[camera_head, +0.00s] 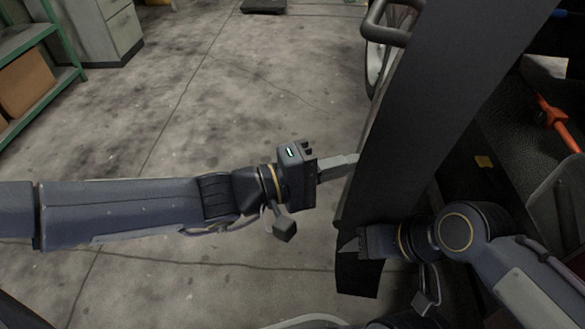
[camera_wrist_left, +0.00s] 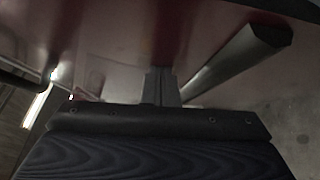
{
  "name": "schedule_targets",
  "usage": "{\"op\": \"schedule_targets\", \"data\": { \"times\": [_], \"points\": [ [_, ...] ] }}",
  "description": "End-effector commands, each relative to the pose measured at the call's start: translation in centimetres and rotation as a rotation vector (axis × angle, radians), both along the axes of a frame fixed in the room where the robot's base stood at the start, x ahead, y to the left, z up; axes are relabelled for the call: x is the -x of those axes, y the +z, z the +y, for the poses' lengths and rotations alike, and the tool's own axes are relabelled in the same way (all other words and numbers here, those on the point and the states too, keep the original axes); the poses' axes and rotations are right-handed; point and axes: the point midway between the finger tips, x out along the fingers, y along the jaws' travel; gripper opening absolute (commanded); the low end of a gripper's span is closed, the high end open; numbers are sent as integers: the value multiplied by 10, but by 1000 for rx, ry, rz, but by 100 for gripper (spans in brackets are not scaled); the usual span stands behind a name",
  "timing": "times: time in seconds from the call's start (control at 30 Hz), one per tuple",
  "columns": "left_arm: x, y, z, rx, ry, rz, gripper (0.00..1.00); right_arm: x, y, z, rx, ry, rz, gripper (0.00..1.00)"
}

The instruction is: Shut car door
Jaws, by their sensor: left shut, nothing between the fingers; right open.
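The car door (camera_head: 425,110) is a long dark panel that stands ajar, slanting from the top right to the lower middle of the head view. My left gripper (camera_head: 345,163) is shut and empty, with its fingertips at the door's left face; I cannot tell whether they touch. In the left wrist view the shut fingers (camera_wrist_left: 161,86) point at a dark reddish surface (camera_wrist_left: 120,40), with a dark bar to their right. My right gripper (camera_head: 350,241) is open at the door's lower end, on its right side. Its fingertips are partly hidden against the dark panel.
The car's dark interior with an orange part (camera_head: 551,112) lies to the right. Green shelving (camera_head: 60,35) and a grey cabinet (camera_head: 105,30) are at the upper left. The concrete floor between is clear.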

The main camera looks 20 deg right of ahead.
Motion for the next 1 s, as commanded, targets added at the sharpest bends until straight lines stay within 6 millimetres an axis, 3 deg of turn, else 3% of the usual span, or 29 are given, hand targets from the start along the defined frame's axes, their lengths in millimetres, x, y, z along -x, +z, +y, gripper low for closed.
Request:
{"op": "schedule_targets", "data": {
  "times": [0.03,0.1,0.33,1.0],
  "points": [
    [9,-6,-12,1,-6,-3,0,0,-13,0,0,0,0,50],
    [16,-5,-24,1,-5,-1,0,0,-19,0,0,0,0,50],
    [29,-2,-50,0,-2,-1,0,0,-31,0,0,0,0,50],
    [29,1,-56,1,2,0,0,0,-32,0,0,0,0,50]
  ]
}}
